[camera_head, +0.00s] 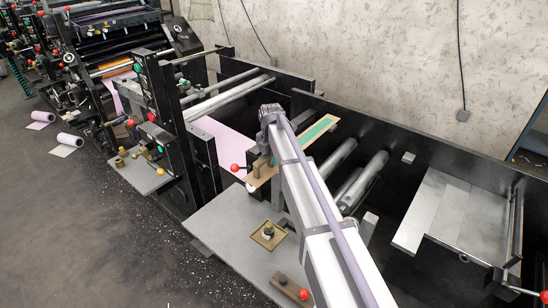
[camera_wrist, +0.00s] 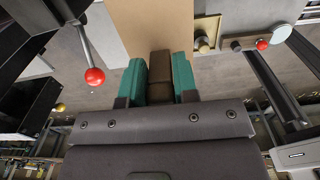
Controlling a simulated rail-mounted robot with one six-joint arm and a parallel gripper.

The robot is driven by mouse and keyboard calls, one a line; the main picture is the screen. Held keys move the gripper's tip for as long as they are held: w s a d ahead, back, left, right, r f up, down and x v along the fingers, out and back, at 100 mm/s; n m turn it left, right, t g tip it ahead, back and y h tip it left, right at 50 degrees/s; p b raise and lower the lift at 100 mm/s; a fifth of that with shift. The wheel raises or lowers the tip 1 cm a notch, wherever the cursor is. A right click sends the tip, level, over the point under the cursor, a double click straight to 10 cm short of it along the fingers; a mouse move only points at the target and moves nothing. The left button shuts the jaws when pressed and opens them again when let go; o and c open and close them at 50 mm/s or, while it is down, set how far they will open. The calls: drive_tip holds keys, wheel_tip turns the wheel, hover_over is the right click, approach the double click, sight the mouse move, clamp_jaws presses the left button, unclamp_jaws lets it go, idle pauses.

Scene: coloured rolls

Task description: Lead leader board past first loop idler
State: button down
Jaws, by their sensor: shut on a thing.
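The leader board is a flat tan board with a green stripe (camera_head: 262,173). In the head view it lies slantwise under the end of my arm, left of the grey rollers. In the wrist view its tan face (camera_wrist: 150,28) runs up from my gripper (camera_wrist: 159,70). The teal fingers are shut on a dark brown block at the board's near edge. My arm hides part of the board and the fingers in the head view. Grey idler rollers (camera_head: 334,154) and (camera_head: 372,172) stand to the right; which is the first loop idler I cannot tell.
A pink web (camera_head: 226,142) shows left of the board. A red-knobbed lever shows in the head view (camera_head: 235,167) and wrist view (camera_wrist: 95,76). A grey plate with a brass fitting (camera_head: 268,234) lies in front. A black side frame (camera_head: 400,132) runs behind the rollers.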

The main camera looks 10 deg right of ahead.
drive_tip(key=s+d, duration=0.9)
drive_tip(key=s, duration=0.4)
drive_tip(key=shift+r, duration=0.1)
